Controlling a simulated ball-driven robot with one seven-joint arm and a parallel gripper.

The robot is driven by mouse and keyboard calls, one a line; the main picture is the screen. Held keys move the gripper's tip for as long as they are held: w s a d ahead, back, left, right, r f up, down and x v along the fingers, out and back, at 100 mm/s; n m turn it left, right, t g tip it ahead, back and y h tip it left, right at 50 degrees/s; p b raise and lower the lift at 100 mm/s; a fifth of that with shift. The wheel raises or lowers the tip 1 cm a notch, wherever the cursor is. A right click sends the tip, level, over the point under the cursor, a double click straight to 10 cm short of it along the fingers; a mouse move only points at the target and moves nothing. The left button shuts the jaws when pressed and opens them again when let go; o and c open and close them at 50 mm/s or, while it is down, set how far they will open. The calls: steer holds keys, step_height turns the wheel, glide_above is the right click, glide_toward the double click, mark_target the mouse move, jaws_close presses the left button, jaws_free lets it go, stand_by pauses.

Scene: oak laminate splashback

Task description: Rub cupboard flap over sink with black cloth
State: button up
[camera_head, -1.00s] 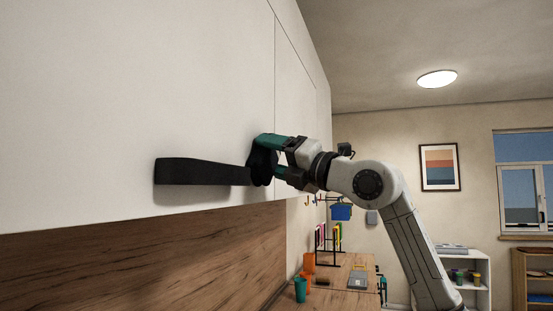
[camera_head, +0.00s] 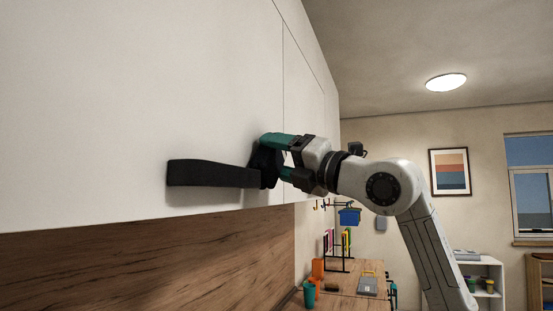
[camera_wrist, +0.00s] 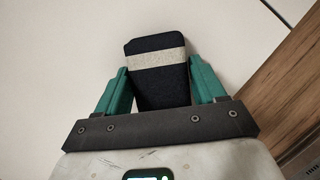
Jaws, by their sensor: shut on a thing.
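The black cloth (camera_head: 212,174) lies stretched out to the left from my gripper (camera_head: 268,158), along the white cupboard flap (camera_head: 100,105), near its lower edge. It looks to be against the flap, though the contact itself is hard to see. In the wrist view, the cloth (camera_wrist: 158,88) is dark with one pale band across it and sits between the green fingers of my gripper (camera_wrist: 158,70). My gripper is shut on it. The white flap (camera_wrist: 60,50) is behind it there. The sink is not visible.
A wood splashback (camera_head: 160,265) runs below the cupboard. A vertical seam (camera_head: 283,80) divides the cupboard front. Farther back, a worktop (camera_head: 345,298) holds orange and teal cups and a black rack (camera_head: 337,262). A blue container (camera_head: 349,217) hangs above it. The room at right is open.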

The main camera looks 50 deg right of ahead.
steer(key=shift+s+d, duration=0.3)
steer(key=shift+s, duration=0.55)
steer(key=shift+s+d, duration=0.35)
steer(key=shift+s, duration=0.55)
steer(key=shift+s+d, duration=0.3)
steer(key=shift+s, duration=0.55)
steer(key=s, duration=0.1)
steer(key=s+d, duration=0.1)
steer(key=shift+s, duration=0.4)
